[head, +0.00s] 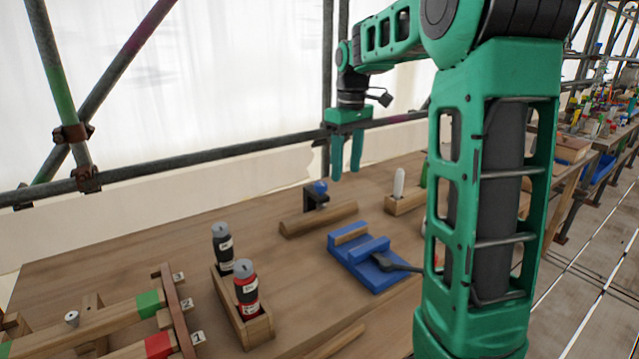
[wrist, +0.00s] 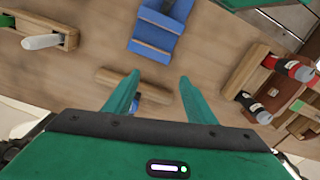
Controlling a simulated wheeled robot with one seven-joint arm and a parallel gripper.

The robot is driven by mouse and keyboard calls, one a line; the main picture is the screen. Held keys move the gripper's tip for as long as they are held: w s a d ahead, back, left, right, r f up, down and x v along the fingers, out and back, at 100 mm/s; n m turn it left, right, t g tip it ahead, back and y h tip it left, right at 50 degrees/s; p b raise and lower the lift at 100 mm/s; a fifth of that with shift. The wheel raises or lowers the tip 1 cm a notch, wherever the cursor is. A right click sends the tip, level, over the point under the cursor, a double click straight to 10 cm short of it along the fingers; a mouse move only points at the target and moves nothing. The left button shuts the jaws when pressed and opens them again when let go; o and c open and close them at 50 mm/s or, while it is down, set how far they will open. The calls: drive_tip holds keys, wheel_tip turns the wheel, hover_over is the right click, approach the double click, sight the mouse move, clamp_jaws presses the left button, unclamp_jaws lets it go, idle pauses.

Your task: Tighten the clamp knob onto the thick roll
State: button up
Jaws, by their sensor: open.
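A small black clamp (head: 315,199) with a blue knob (head: 320,187) on top stands on the wooden bench. A rounded wooden bar (head: 318,219) lies just in front of it. It may be the thick roll, but I cannot be sure. My gripper (head: 345,173) is open and empty, pointing down above and a little right of the knob in the head view. In the wrist view, my open fingers (wrist: 160,77) frame part of the blue knob (wrist: 139,97), close to the left finger. The wooden bar (wrist: 150,84) lies beyond it. The clamp body is mostly hidden there.
A blue vise-like fixture (head: 370,270) with a black handle sits to the right front. A wooden tray (head: 258,328) holds two bottles. A wooden block (head: 404,204) holds a white stick (head: 399,182). A scaffold rail (head: 230,150) runs behind the bench. Bench left of the clamp is clear.

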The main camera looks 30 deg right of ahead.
sight(321, 183)
drive_tip(key=w+d+n, duration=0.2)
drive_tip(key=w+n, duration=0.4)
drive_tip(key=w, duration=0.9)
drive_tip(key=f, duration=1.1)
drive_tip(key=shift+w+d+f, duration=0.1)
drive_tip(key=shift+w+f, duration=0.1)
drive_tip(key=shift+f, duration=0.15)
drive_tip(key=c, duration=1)
